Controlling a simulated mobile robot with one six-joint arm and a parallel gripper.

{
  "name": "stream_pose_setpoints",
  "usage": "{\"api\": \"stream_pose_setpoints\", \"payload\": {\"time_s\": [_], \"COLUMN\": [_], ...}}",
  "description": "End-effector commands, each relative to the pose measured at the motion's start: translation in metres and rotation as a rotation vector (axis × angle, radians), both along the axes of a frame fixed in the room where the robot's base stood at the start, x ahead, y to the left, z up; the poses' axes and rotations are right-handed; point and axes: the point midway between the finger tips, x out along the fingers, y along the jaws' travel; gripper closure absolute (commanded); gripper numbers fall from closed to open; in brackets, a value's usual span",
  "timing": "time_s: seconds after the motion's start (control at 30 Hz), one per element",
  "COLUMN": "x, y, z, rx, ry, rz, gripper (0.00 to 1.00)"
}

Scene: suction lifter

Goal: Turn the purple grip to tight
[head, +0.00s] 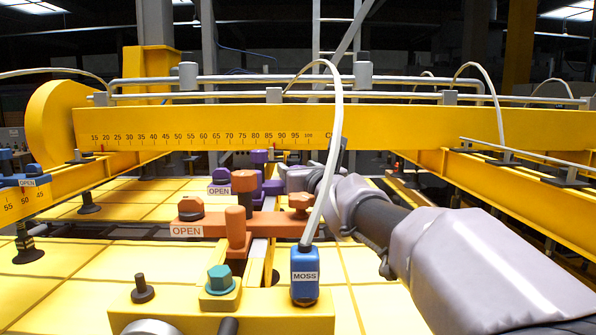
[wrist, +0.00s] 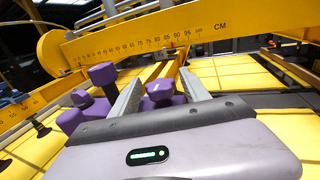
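The purple clamp (head: 272,187) stands behind the orange one in the head view, with an "OPEN" label (head: 219,190) at its left. In the wrist view, its small purple grip (wrist: 160,92) sits between the two fingers of my gripper (wrist: 160,88). The fingers are apart, one on each side of the grip, with gaps showing. A taller purple post (wrist: 104,77) and more of the purple clamp lie just left of the left finger. In the head view my gripper (head: 296,179) reaches in from the right and largely hides the grip.
An orange clamp (head: 215,222) labelled "OPEN" stands nearer, with its knob (head: 300,201) close to my arm. A blue "MOSS" block (head: 305,274) with a white hose and a teal hex knob (head: 219,279) are in front. A yellow beam with a scale (head: 200,125) crosses behind.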

Motion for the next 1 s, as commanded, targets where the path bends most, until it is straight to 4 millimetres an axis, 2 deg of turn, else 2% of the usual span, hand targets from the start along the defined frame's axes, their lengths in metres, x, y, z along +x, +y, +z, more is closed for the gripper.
{"api": "stream_pose_setpoints", "payload": {"time_s": [0.33,0.43,0.53,0.63,1.0], "x": [0.0,0.0,0.0,-0.029,-0.125], "y": [0.0,0.0,0.0,-0.006,-0.025], "z": [0.004,0.019,0.046,0.039,0.049], "rx": [0.0,-0.001,0.0,0.0,0.0], "ry": [0.0,-0.001,-0.002,-0.004,-0.002], "rz": [0.0,0.0,0.001,0.0,-0.001], "gripper": [0.44,0.44,0.44,0.44,0.44]}}
